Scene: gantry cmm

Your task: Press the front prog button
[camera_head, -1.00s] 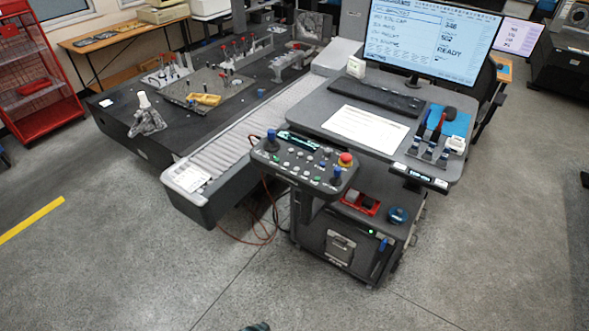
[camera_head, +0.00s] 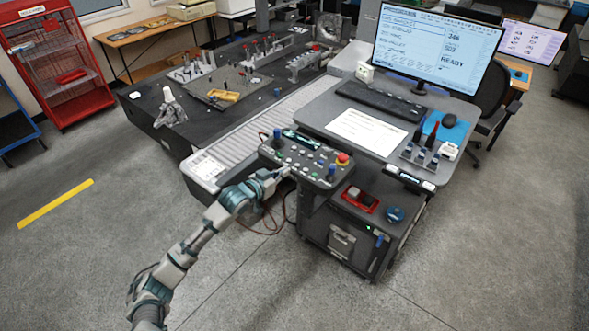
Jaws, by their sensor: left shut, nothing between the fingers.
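The control panel (camera_head: 310,167) is a dark tilted box with a small lit display, two blue-topped joysticks, a red knob and several small buttons. It stands on an arm in front of the desk. My left gripper (camera_head: 282,172) is shut and empty, with its tip at the panel's front left edge, near the small buttons. I cannot tell whether it touches a button. The button labels are too small to read, so I cannot tell which is the prog button. My right gripper does not show.
The grey desk (camera_head: 317,112) with monitor (camera_head: 436,48) and keyboard (camera_head: 380,100) lies behind the panel. A dark cabinet (camera_head: 325,226) stands below. A granite table (camera_head: 150,105) is at the back left. The floor in front is clear apart from red cables beside the cabinet.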

